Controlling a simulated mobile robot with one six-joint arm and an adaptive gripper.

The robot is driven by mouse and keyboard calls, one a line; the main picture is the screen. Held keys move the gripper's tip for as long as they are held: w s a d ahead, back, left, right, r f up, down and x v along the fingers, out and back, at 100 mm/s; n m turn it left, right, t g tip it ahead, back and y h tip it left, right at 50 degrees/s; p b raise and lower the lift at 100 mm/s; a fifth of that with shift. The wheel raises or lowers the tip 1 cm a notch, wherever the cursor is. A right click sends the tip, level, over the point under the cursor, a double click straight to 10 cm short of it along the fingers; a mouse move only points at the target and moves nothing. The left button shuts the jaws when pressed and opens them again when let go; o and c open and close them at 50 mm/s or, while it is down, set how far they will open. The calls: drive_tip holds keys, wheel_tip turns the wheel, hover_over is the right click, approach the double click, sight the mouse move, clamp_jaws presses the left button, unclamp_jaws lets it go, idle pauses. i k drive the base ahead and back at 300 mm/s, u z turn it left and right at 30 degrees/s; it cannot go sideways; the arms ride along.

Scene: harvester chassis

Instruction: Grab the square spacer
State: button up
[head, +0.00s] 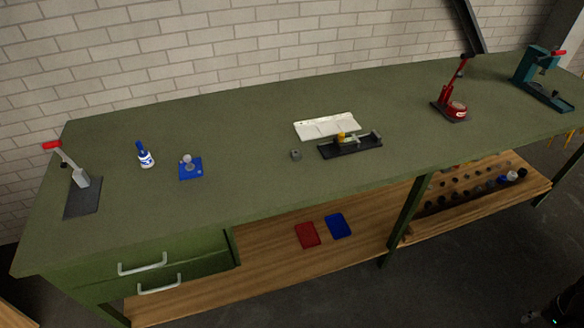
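A small grey block (296,155), which looks like the square spacer, lies on the green workbench (240,130) near its middle. It sits just left of a black fixture (350,146) and apart from it. It is too small here to make out its exact shape or any hole. My gripper cannot be made out in this view. Only a dark shape with a small teal light shows at the bottom right corner, and it may be part of my body.
A white open booklet or tray (327,126) lies behind the fixture. A blue block (191,168), a bottle (145,156) and a red-handled press (78,185) stand left. A red press (453,100) and a teal press (543,80) stand right. Bench space around the spacer's front is clear.

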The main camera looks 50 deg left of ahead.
sight(296, 155)
drive_tip(key=z, duration=0.05)
drive_tip(key=k, duration=1.75)
drive_tip(key=u, duration=1.65)
drive_tip(key=i, duration=1)
